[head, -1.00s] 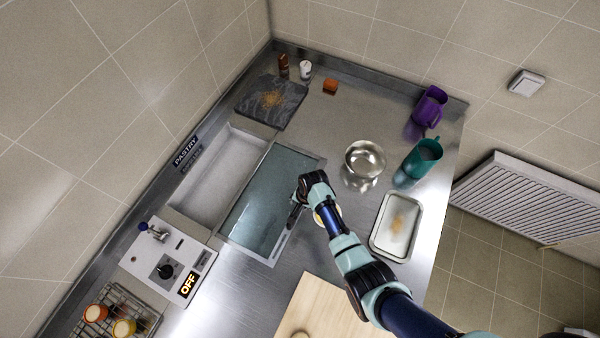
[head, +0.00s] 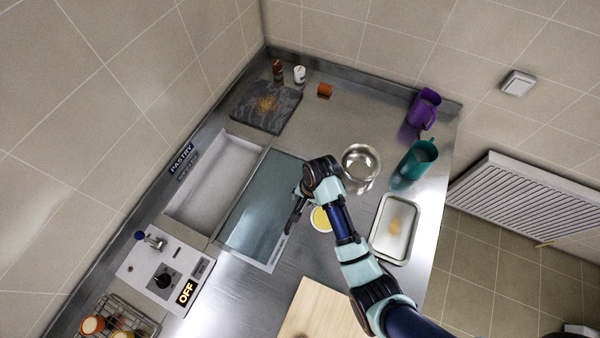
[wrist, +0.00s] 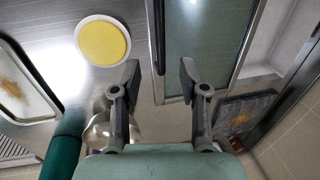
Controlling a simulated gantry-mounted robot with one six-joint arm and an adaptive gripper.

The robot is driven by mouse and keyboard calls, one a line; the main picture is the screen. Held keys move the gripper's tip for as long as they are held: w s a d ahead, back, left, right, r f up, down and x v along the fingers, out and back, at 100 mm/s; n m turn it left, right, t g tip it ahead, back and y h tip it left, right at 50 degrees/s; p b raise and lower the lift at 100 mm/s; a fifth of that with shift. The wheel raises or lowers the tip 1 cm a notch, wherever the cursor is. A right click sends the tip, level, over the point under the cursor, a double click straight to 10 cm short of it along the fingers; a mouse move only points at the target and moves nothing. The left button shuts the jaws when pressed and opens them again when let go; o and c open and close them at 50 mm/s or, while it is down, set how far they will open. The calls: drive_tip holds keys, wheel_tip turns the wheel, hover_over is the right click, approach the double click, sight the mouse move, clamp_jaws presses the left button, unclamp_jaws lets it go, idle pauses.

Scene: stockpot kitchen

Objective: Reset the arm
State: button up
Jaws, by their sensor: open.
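My gripper (head: 296,210) is over the steel counter, near the right edge of the blue-grey glass panel in the head view. In the wrist view my gripper (wrist: 157,75) has its two fingers spread apart with nothing between them. A round white dish with yellow contents (head: 321,220) sits on the counter just right of the gripper, partly behind my arm in the head view. The dish also shows at the upper left of the wrist view (wrist: 102,42), clear of the fingers.
A steel bowl (head: 361,161), teal jug (head: 414,162), purple jug (head: 424,108) and white tray (head: 378,250) stand to the right. A dark stone slab (head: 289,116) and small orange cup (head: 325,90) are at the back. A wire rack (head: 146,325) and control panel reading OFF (head: 140,265) are at lower left.

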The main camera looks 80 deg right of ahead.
idle(0.3)
drive_tip(key=w+a+r+n+t+h+p, duration=0.15)
drive_tip(key=w+a+r+n+t, duration=0.25)
drive_tip(key=w+a+r+n, duration=0.9)
drive_tip(key=w+a+r+n+t+y, duration=0.1)
drive_tip(key=w+a+r+n+t, duration=0.1)
drive_tip(key=a+r, duration=0.8)
drive_tip(key=w+a+r+n+t+y, duration=0.1)
drive_tip(key=a+r+n+t, duration=0.3)
drive_tip(key=a+r, duration=0.6)
drive_tip(key=shift+w+a+r+n+t+p, duration=0.15)
drive_tip(key=shift+w+a+n+t+p, duration=0.2)
drive_tip(key=shift+w+a+n, duration=0.4)
drive_tip(key=shift+w+d, duration=0.15)
drive_tip(key=shift+d, duration=0.05)
